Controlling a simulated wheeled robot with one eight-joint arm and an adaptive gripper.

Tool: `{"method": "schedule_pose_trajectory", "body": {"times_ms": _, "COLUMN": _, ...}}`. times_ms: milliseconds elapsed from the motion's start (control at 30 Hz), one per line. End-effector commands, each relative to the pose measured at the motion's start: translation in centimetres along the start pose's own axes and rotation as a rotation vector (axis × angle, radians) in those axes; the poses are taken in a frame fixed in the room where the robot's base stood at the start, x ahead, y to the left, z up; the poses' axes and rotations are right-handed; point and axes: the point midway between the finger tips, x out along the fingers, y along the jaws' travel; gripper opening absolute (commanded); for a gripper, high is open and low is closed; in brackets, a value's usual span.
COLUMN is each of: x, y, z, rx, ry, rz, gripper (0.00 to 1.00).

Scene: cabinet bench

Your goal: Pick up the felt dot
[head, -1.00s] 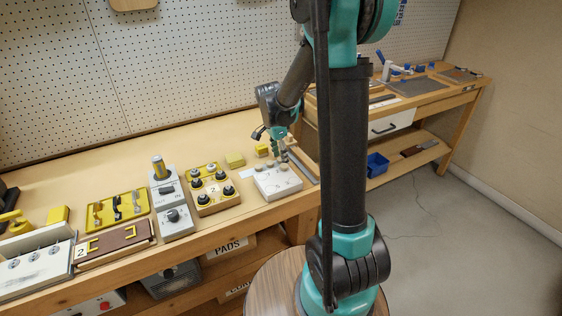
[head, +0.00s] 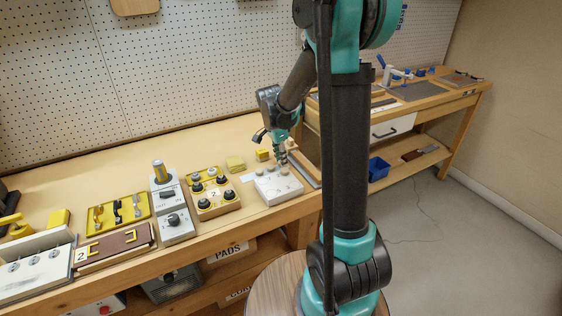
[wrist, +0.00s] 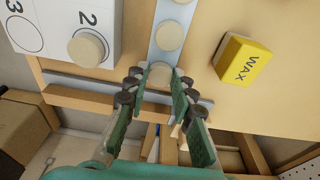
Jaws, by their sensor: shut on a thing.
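My gripper (wrist: 155,90) is shut on a pale round felt dot (wrist: 160,71), at the near end of a grey strip (wrist: 158,53). I cannot tell if the dot is clear of the strip. Other pale dots (wrist: 170,36) lie in a row along the strip. A white numbered block (wrist: 60,20) stands beside the strip, with a dot on its 2 spot (wrist: 87,48) and an empty ring by the 3. In the head view my gripper (head: 282,160) is low over the bench, just behind the white block (head: 279,187); the held dot is too small to make out there.
A yellow WAX block (wrist: 244,60) lies just right of the strip in the wrist view. Grey switch boxes (head: 175,222) stand further left. The bench behind is clear.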

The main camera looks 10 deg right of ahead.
Motion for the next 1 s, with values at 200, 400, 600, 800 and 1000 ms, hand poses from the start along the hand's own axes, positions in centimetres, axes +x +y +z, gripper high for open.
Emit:
{"method": "schedule_pose_trajectory", "body": {"times_ms": 200, "x": -2.9, "y": 0.1, "z": -0.4, "rx": 0.0, "ry": 0.0, "rz": 0.0, "gripper": 0.13}}
{"method": "schedule_pose_trajectory", "body": {"times_ms": 400, "x": -8.2, "y": 0.1, "z": -1.2, "rx": 0.0, "ry": 0.0, "rz": 0.0, "gripper": 0.13}}
{"method": "schedule_pose_trajectory", "body": {"times_ms": 600, "x": -13.3, "y": 0.1, "z": -2.0, "rx": 0.0, "ry": 0.0, "rz": 0.0, "gripper": 0.13}}
{"method": "schedule_pose_trajectory", "body": {"times_ms": 800, "x": -17.0, "y": 0.1, "z": -2.6, "rx": 0.0, "ry": 0.0, "rz": 0.0, "gripper": 0.13}}
{"method": "schedule_pose_trajectory", "body": {"times_ms": 1000, "x": -18.9, "y": 0.0, "z": -2.9, "rx": 0.0, "ry": 0.0, "rz": 0.0, "gripper": 0.13}}
